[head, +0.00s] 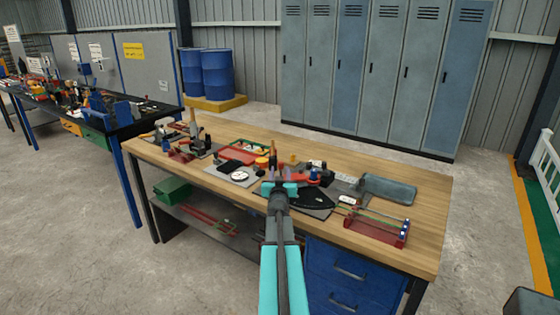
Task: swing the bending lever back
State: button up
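The bending tool sits on the wooden workbench, with a dark base plate (316,199) and red and blue parts (314,177) just right of my gripper. A dark upright piece with a light brown top (273,151) stands just beyond the gripper; it may be the lever's handle, but this is too small to be sure. My gripper (280,186), with cyan fingers, is over the middle of the bench, at the left edge of the plate. My arm and gripper hide part of the tool. I cannot tell whether the fingers touch or hold anything.
A red rack holding rods (376,231) and a grey tray (388,189) are at the right. A round white dial (240,175), a red tray (236,155) and a tool with an upright handle (196,141) are at the left. The bench's right end is clear.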

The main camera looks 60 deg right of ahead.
jog(key=p+x, duration=0.2)
jog(key=x, duration=0.9)
jog(key=shift+w+d, duration=0.25)
jog(key=shift+d, duration=0.1)
dwell(0.4)
grip_shut()
jog(key=shift+r, duration=0.1)
